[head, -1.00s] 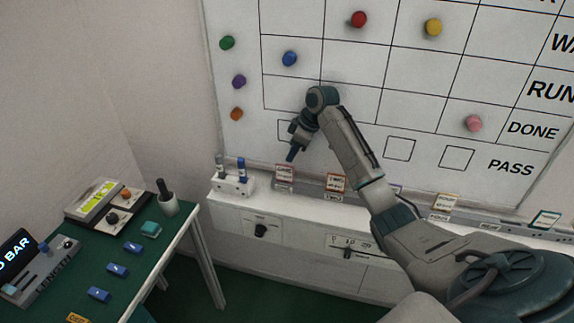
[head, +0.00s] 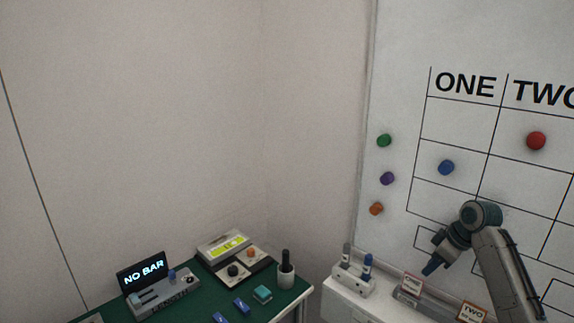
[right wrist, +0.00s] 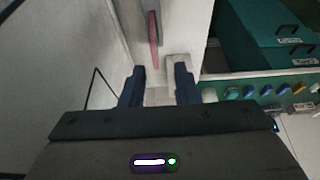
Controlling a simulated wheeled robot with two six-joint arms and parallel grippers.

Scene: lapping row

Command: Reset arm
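My right arm (head: 505,270) comes in from the lower right in the head view, in front of the whiteboard (head: 400,80). My right gripper (head: 431,268) points down and left, near the small label cards on the ledge. In the right wrist view the two dark blue fingers of my right gripper (right wrist: 158,86) stand apart with nothing held between them. My left arm and gripper are in neither view now.
A white block with two markers (head: 354,282) stands on the ledge left of the gripper. Round magnets, such as the blue one (head: 446,167), sit on the whiteboard. A green bench (head: 205,290) holds a NO BAR display (head: 143,272). Wall fills the left.

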